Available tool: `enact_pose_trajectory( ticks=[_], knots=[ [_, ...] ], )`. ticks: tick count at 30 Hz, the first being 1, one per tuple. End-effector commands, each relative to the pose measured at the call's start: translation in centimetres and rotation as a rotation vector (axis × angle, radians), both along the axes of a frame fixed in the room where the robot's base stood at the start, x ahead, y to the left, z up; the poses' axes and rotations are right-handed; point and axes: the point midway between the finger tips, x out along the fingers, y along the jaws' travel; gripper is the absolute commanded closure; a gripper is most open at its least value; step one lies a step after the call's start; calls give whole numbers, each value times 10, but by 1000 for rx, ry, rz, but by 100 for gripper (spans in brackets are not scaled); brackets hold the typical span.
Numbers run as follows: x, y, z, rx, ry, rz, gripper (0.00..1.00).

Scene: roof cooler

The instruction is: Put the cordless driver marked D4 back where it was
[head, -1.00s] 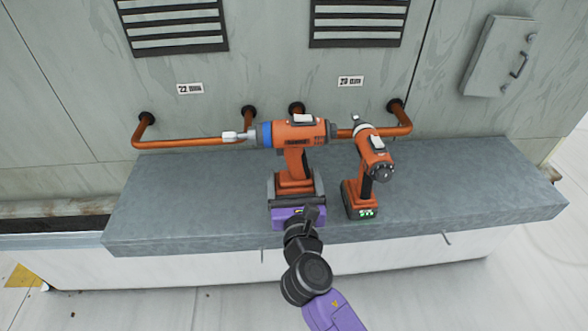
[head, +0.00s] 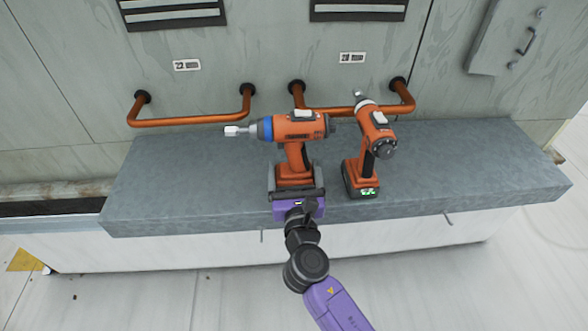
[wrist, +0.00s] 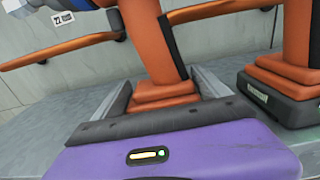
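Two orange drivers show in the head view, and I cannot read a D4 mark on either. The left one (head: 297,130) has a blue collar and a pale bit pointing left. It is upright, and its orange foot (wrist: 165,88) shows between my fingers in the wrist view. My purple gripper (head: 297,192) is shut on it from the front. My gripper hides its underside, so I cannot tell whether it touches the bench. The right driver (head: 377,130) stands on the bench with green lights on its battery; its dark base (wrist: 285,97) shows in the wrist view.
The grey bench (head: 190,190) is clear at its left and right ends. Copper pipes (head: 190,121) stick out of the wall behind, below two small labels (head: 187,65). Louvred vents and a grey wall box (head: 505,40) are above.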

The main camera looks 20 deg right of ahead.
Motion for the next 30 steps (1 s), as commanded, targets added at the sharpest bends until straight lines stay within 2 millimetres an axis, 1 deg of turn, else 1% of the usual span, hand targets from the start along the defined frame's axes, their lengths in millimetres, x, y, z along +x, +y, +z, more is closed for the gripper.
enact_pose_trajectory(
  ticks=[1,2,8,11,13,17,24,27,30],
  knots=[
    [0,0,0,0,0,0,3],
    [0,0,0,0,0,0,0],
    [0,0,0,0,0,0,0],
    [0,0,5,0,0,0,0],
    [-6,2,2,-2,2,1,0],
    [-27,9,1,-2,2,2,0],
    [-75,24,0,-1,1,2,0],
    [-91,30,0,0,1,2,0],
    [-103,33,0,-1,1,1,0]
  ],
)
